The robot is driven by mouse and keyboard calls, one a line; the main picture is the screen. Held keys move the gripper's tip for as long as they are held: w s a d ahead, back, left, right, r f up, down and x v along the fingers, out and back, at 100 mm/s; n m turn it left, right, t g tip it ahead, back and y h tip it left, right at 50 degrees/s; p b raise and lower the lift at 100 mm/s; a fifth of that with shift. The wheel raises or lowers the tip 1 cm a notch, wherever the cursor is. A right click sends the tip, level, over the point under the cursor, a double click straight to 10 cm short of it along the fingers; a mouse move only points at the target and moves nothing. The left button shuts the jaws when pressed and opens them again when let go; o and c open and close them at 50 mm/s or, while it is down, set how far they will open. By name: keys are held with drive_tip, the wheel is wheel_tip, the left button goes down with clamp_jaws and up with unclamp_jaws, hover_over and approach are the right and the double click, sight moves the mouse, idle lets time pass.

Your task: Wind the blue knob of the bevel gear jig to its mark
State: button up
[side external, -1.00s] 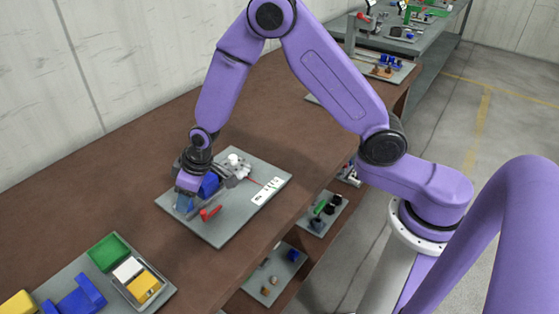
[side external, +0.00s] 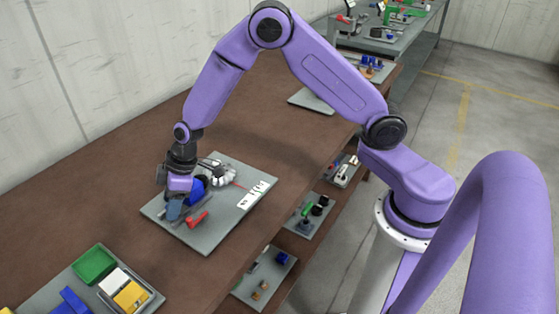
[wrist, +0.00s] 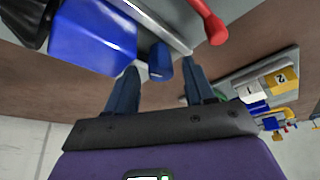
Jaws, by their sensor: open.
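The bevel gear jig stands on a grey plate (side external: 225,217) on the brown bench. It has a blue block (side external: 197,189), a pale grey gear-like part (side external: 218,172) and a red handle (side external: 197,219). In the wrist view the blue block (wrist: 92,38) is at upper left and the red handle (wrist: 212,24) at top. A small blue cylinder, apparently the blue knob (wrist: 160,63), shows just beyond and between my fingertips. My gripper (side external: 175,209) is over the plate's left part; its two fingers (wrist: 160,83) are apart with nothing held. The knob cannot be made out in the side view.
White labels (side external: 251,197) and a thin red line lie on the plate's right side. A metal bar (wrist: 150,22) runs near the knob. Another board with green, white and yellow blocks (side external: 95,264) stands at lower left. The bench beyond the jig is mostly clear.

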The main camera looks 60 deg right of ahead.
drive_tip(key=n+g, duration=0.1)
drive_tip(key=n, duration=0.1)
drive_tip(key=n+g+y, duration=0.1)
drive_tip(key=n, duration=0.2)
drive_tip(key=shift+w+n, duration=0.15)
drive_tip(key=shift+n, duration=0.15)
drive_tip(key=shift+r+n, duration=0.2)
drive_tip(key=shift+n, duration=0.3)
drive_tip(key=w+v, duration=0.1)
drive_tip(key=v, duration=1.6)
drive_tip(key=s+d+r+m+g+h, duration=0.1)
drive_tip(key=s+d+m+h, duration=0.1)
drive_tip(key=s, duration=2.3)
drive_tip(key=shift+m+h, duration=0.5)
drive_tip(key=shift+m, duration=0.1)
drive_tip(key=shift+r, duration=0.1)
